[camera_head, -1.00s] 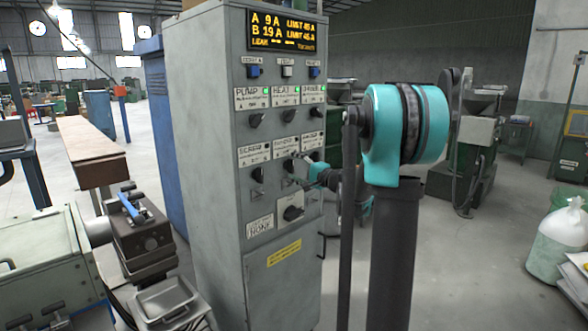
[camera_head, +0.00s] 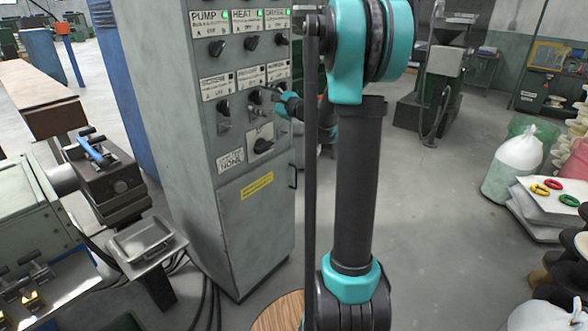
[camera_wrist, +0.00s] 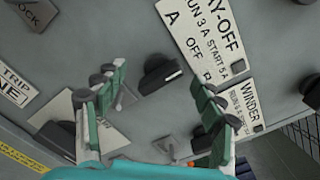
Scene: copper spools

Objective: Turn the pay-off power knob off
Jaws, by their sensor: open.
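The pay-off knob (camera_wrist: 158,75) is a black bar knob with a white mark at its right end, in the middle of the wrist view. The PAY-OFF label (camera_wrist: 205,40) lies up and right of it, with A, OFF and R positions; I cannot tell for sure which one the mark faces. My gripper (camera_wrist: 159,84) is open, with a green finger on each side of the knob as seen; contact cannot be made out. In the head view my gripper (camera_head: 279,98) is at the grey cabinet's front (camera_head: 227,195), partly hiding the knob area.
The WINDER label (camera_wrist: 248,105) is right of my gripper, with another dark knob (camera_wrist: 200,138) behind the right finger. A grey toggle (camera_wrist: 126,96) sits by the left finger.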

